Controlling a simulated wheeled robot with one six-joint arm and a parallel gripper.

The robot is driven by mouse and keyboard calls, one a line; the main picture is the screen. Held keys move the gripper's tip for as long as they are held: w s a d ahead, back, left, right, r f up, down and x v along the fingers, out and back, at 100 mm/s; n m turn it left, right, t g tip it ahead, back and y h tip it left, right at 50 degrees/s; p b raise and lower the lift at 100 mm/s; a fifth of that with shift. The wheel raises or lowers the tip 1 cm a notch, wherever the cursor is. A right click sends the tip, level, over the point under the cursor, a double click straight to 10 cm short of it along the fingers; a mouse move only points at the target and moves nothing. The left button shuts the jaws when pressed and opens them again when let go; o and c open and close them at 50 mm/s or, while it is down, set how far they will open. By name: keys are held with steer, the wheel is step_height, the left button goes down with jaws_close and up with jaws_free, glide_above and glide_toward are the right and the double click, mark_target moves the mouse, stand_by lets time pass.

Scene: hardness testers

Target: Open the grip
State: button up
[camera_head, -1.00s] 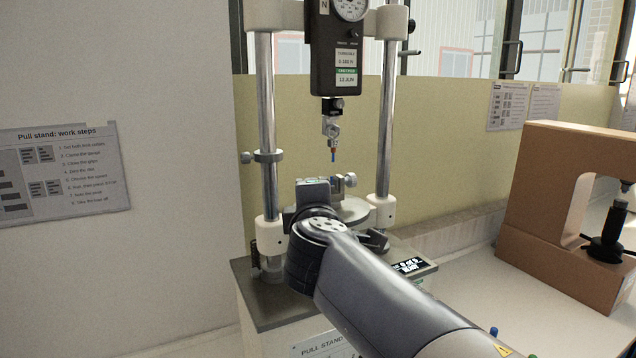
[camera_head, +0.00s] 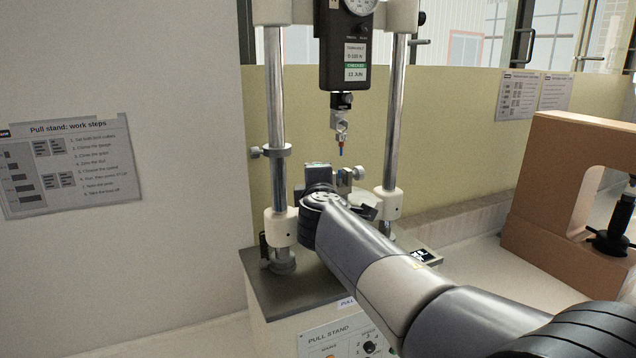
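The pull stand has two steel columns (camera_head: 276,100) and a dark force gauge (camera_head: 345,60) between them. An upper grip (camera_head: 340,126) hangs below the gauge, with a small blue-tipped pin (camera_head: 341,151) under it. The lower grip (camera_head: 343,181), with a round metal knob (camera_head: 358,173) at its right, stands on the base between the columns. My gripper (camera_head: 318,177) is at the left of the lower grip, close to it. My wrist covers part of it. Its fingertips are hidden, so I cannot tell whether it touches the grip or how far it is open.
The stand's dark base plate (camera_head: 283,284) lies below my arm, with a small display (camera_head: 424,256) at its right. A front panel (camera_head: 345,343) with a knob faces me. A brown tester (camera_head: 545,190) stands on the bench at right. A work-steps sheet (camera_head: 70,165) hangs at left.

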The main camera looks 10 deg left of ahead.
steer(key=c, duration=1)
steer(key=shift+f+b, duration=0.35)
steer(key=shift+b, duration=0.8)
steer(key=shift+t+y+b, duration=0.3)
steer(key=shift+b, duration=0.8)
steer(key=m+t+b, duration=0.1)
steer(key=b, duration=0.7)
steer(key=t+b, duration=0.2)
steer(key=b, duration=0.6)
steer(key=shift+f+m, duration=0.3)
steer(key=shift+m, duration=0.1)
steer(key=shift+r+t+y+b, duration=0.2)
steer(key=shift+t+y+b, duration=0.15)
steer(key=shift+b, duration=0.55)
steer(key=o, duration=1)
steer(key=shift+c, duration=0.2)
steer(key=shift+o, duration=0.2)
steer(key=shift+f, duration=0.1)
